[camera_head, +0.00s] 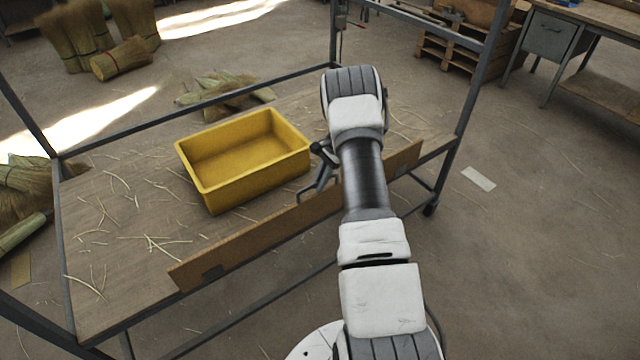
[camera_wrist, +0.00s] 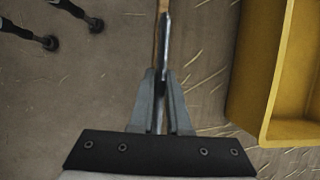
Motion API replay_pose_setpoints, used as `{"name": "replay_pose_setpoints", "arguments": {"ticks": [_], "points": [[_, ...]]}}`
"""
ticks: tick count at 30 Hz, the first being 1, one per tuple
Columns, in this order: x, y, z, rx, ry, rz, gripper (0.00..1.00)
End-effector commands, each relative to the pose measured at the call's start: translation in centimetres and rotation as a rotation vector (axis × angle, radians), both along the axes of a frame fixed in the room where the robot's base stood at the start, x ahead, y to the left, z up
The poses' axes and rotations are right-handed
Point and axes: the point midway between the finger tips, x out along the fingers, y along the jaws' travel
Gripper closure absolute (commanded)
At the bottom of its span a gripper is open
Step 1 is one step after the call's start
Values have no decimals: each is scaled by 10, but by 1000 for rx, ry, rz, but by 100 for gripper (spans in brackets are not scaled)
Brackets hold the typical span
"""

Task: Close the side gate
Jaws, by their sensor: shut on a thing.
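The side gate (camera_head: 262,235) is a long, low wooden board along the near edge of the work table (camera_head: 120,215). It looks about upright, with a dark fitting near its left end. My gripper (camera_head: 322,165) is at the gate's upper edge, right of its middle, partly hidden by my arm. In the wrist view, my gripper's fingers (camera_wrist: 161,78) close around a thin upright edge of the gate (camera_wrist: 162,12), seen from above. My forearm hides part of the gate; its right end shows beyond the arm.
A yellow bin (camera_head: 245,160) stands on the table just behind the gate; it also shows at right in the wrist view (camera_wrist: 248,70). Loose straws lie over the tabletop. Dark metal posts and rails (camera_head: 478,75) frame the table. Floor at right is mostly clear.

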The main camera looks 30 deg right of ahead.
Motion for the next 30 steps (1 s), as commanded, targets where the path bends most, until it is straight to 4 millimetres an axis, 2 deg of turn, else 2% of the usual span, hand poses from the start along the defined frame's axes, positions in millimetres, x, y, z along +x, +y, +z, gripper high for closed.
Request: {"name": "replay_pose_setpoints", "arguments": {"ticks": [6, 7, 11, 12, 23, 26, 30], "points": [[3, 0, 1, -3, -9, -3, 100], [3, 0, 1, -3, -9, -2, 82], [3, 0, 1, -2, -8, -1, 58], [3, 0, 1, -2, -8, -1, 55], [2, -2, 6, -1, -6, -1, 55], [2, -7, 19, -2, -8, -1, 55], [1, -20, 47, -4, -9, -3, 55]]}}
